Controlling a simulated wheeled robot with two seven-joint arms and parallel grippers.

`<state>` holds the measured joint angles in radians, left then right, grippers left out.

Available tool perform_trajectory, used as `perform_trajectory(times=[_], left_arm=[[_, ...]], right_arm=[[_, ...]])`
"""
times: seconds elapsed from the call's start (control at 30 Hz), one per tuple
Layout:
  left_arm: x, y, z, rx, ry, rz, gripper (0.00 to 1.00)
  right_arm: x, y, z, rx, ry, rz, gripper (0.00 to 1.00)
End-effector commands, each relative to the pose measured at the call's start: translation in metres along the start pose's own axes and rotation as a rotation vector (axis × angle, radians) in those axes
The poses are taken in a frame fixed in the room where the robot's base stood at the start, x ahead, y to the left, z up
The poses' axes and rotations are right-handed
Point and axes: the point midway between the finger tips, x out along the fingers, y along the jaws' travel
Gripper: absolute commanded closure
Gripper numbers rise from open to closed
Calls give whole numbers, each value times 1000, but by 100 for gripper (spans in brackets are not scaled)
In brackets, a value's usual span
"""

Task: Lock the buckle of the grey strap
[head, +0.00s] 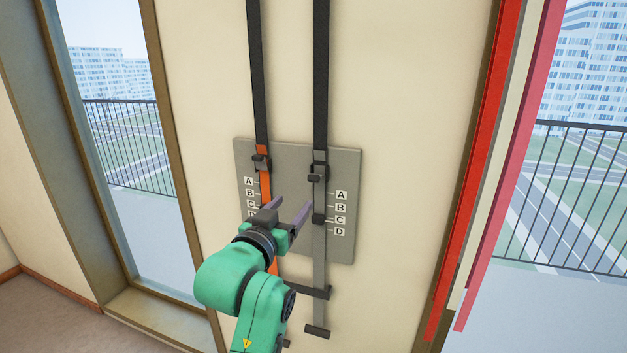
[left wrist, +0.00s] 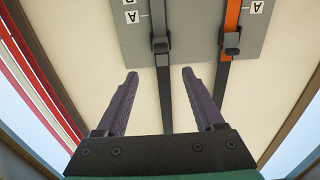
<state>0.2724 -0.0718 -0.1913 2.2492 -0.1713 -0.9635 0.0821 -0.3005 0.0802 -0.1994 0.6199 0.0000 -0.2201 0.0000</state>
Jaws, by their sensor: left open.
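The grey strap (head: 320,258) hangs on the right of a grey wall panel, below black webbing, with a dark buckle (head: 319,173) at the panel's upper part. I cannot tell whether this buckle is locked. In the left wrist view, the buckle (left wrist: 160,46) appears beyond the fingertips, roughly centred between the two fingers (left wrist: 159,73). My right gripper is not in view.
An orange strap (head: 264,188) with its own buckle (head: 261,163) runs parallel on the left. The grey panel (head: 288,165) bears letters A to D beside both straps. Dark end bars (head: 317,331) hang below it. Red and white strips (head: 480,170) stand at the right by a window.

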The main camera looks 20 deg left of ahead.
Motion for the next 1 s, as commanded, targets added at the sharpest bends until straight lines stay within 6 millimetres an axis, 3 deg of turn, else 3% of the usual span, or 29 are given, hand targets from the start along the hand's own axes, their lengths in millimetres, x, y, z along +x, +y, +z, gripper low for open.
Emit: perform_trajectory(times=[0.3, 0.5, 0.63, 0.9, 1.0], left_arm=[[80, 1, -6, 0, -3, 1, 30], [119, 0, -4, 1, 0, 1, 30], [131, 0, -1, 0, -1, 1, 30], [133, 0, 1, 0, 0, 1, 30], [132, 0, 1, 0, 0, 1, 68]], right_arm=[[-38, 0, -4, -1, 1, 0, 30], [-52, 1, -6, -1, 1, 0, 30], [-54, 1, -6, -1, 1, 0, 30], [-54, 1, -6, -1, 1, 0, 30], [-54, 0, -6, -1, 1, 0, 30]])
